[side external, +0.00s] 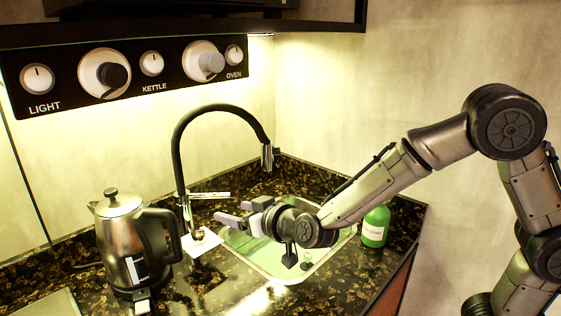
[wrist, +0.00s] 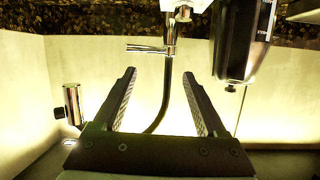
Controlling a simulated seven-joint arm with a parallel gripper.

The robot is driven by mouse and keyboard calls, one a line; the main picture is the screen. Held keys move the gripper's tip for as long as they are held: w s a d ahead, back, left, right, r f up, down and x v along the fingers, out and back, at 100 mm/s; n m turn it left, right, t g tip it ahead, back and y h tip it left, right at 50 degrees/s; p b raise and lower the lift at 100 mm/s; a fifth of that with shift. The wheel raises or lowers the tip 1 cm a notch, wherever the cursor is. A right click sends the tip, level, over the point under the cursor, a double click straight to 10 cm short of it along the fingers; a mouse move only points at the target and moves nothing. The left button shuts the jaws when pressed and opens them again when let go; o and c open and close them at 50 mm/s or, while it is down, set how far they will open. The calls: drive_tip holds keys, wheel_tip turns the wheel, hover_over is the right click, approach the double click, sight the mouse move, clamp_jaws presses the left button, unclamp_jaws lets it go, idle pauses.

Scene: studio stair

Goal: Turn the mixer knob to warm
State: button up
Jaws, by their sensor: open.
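The black and chrome faucet (side external: 187,150) stands behind the sink, with a chrome side lever (side external: 209,195) pointing right. I cannot tell which of these is the mixer knob. My gripper (side external: 238,211) is open and empty above the sink, right of the lever and apart from it. The wrist view is inverted: the lever (wrist: 145,49) and the knob-like piece (wrist: 183,13) show beyond my open fingers (wrist: 158,73).
A steel kettle (side external: 120,240) stands left of the faucet. The sink (side external: 250,255) lies under my gripper. A green bottle (side external: 375,226) is at the right. A wall panel (side external: 140,66) carries several knobs labelled light, kettle and oven. The faucet's spout (side external: 266,157) hangs above my gripper.

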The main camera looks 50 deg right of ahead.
sight(199, 236)
drive_tip(key=s+d+r, duration=0.3)
drive_tip(key=r, duration=0.3)
drive_tip(key=s+d+r+y, duration=0.1)
drive_tip(key=s+d+r, duration=0.2)
drive_tip(key=r, duration=0.3)
drive_tip(key=shift+s+t, duration=0.3)
drive_tip(key=shift+s, duration=0.25)
